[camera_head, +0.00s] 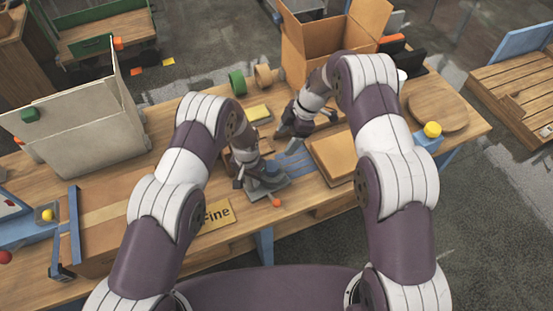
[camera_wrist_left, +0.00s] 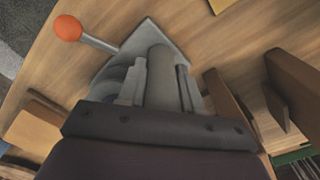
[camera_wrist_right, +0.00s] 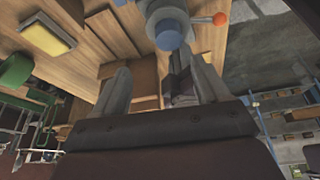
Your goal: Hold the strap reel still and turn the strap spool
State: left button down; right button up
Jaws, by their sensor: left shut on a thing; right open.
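The strap reel (camera_head: 272,181) is a grey metal device on the table, with a crank ending in an orange knob (camera_head: 276,203). In the left wrist view my left gripper (camera_wrist_left: 158,72) is shut on the reel's upright grey cylinder, above its flat base (camera_wrist_left: 163,33). In the head view the left gripper (camera_head: 248,177) partly hides the reel. The strap spool appears as a blue disc (camera_wrist_right: 168,34) in the right wrist view, beside an orange knob (camera_wrist_right: 220,18). My right gripper (camera_head: 291,131) is open, apart from the spool and behind the reel; it also shows in the right wrist view (camera_wrist_right: 160,78).
Blue straps (camera_head: 294,163) lie beside the reel, near a brown parcel (camera_head: 337,157). A yellow block (camera_head: 258,114) and a green tape roll (camera_head: 237,82) stand behind. An open carton (camera_head: 330,42) is at the back, and a "Fine" sign (camera_head: 216,214) lies at front left.

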aim_at(272, 166)
jog(key=shift+n+g, duration=0.3)
jog(key=shift+n, duration=0.2)
jog(key=x, duration=0.7)
jog(key=s+x, duration=0.1)
jog(key=x, duration=0.3)
jog(key=shift+s+a+f, duration=0.1)
jog(key=shift+a+f, duration=0.05)
jog(key=c, duration=1.1)
